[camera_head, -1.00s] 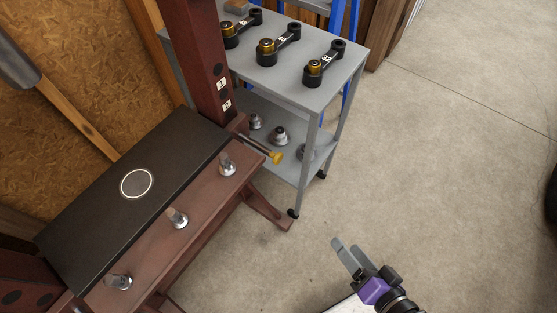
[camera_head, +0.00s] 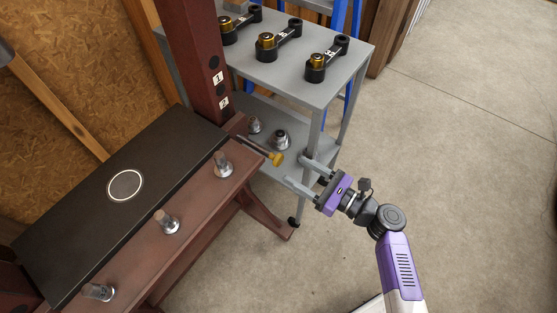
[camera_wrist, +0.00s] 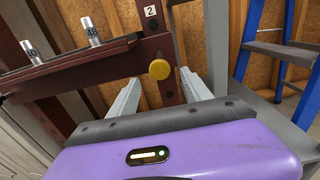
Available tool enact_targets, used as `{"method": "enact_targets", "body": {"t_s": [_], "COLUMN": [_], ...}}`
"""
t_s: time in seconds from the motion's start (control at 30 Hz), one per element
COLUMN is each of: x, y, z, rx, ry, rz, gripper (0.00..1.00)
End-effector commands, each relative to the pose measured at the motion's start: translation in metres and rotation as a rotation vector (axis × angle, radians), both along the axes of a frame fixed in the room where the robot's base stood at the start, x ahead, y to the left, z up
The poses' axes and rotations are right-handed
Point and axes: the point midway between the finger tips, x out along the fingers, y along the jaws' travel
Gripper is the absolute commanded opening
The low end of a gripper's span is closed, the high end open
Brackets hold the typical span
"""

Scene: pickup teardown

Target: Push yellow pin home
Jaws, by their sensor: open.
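The yellow pin (camera_head: 276,159) sticks out to the right from the red frame's upright (camera_head: 205,75), with a length of its shaft showing behind the yellow knob. In the wrist view the round yellow knob (camera_wrist: 159,69) faces me, below the label "2" and between my two fingers. My gripper (camera_head: 296,170) is open and empty, its fingertips pointing at the knob from the right. A small gap shows between the fingertips and the knob. How deep the pin sits in its hole is hidden.
A grey cart (camera_head: 325,90) stands close behind my gripper, with several black tools on top and metal sockets (camera_head: 281,139) on its lower shelf. A bench with a black top (camera_head: 75,220) and upright metal sockets (camera_head: 166,222) is at left. Open floor (camera_head: 470,170) lies right.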

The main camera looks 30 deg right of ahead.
Motion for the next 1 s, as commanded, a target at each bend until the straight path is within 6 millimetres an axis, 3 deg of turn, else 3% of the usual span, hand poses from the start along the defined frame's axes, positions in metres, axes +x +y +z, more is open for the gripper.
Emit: {"method": "enact_targets", "body": {"t_s": [0.43,0.83,1.0], "x": [0.054,0.062,0.061], "y": [0.030,0.034,0.034], "z": [-0.001,-0.001,-0.001], "rx": [-0.005,-0.007,-0.007], "ry": [0.001,0.002,0.002], "rz": [0.001,-0.001,-0.001], "gripper": [0.57,0.57,0.26]}}
